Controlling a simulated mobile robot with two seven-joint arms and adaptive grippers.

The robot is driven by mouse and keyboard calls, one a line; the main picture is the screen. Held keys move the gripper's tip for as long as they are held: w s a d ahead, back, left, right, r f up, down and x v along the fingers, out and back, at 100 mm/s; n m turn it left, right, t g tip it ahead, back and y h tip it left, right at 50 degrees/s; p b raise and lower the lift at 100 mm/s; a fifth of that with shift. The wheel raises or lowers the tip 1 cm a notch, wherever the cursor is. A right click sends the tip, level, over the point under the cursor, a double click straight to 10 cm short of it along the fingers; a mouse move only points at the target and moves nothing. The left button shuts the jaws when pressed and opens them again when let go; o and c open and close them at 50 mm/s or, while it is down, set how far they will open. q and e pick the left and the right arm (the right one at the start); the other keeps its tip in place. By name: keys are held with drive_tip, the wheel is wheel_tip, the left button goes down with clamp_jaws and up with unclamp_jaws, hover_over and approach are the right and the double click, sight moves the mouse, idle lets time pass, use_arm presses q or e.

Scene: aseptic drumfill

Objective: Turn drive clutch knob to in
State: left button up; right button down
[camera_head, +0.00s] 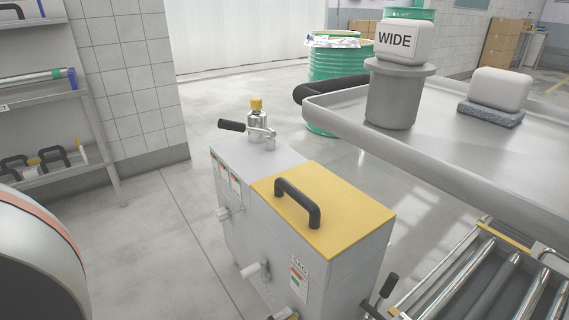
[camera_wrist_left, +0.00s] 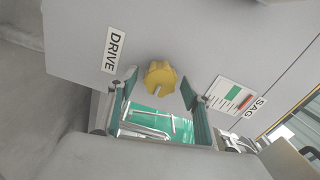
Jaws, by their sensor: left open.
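The drive clutch knob is a yellow lobed knob (camera_wrist_left: 160,75) on a grey panel in the left wrist view. A pale pointer line or slot shows on it. A DRIVE label (camera_wrist_left: 116,49) is on the panel to its left. My left gripper (camera_wrist_left: 158,90) is open, with its green-padded fingers on either side of the knob and the knob just beyond the fingertips. I cannot tell whether they touch. In the head view the grey machine (camera_head: 330,262) stands at centre, and the knob cannot be made out for sure. My right gripper is not in view.
The machine has a yellow lid (camera_head: 338,215) with a black handle (camera_head: 298,203), and side levers (camera_head: 257,270). A SAG label (camera_wrist_left: 237,97) is right of the knob. A steel table (camera_head: 460,135) and a roller conveyor (camera_head: 500,285) stand to the right. Floor left of the machine is clear.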

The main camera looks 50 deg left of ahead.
use_arm(q)
drive_tip(key=s+a, duration=0.1)
drive_tip(key=s, duration=1)
drive_tip(key=shift+s, duration=0.4)
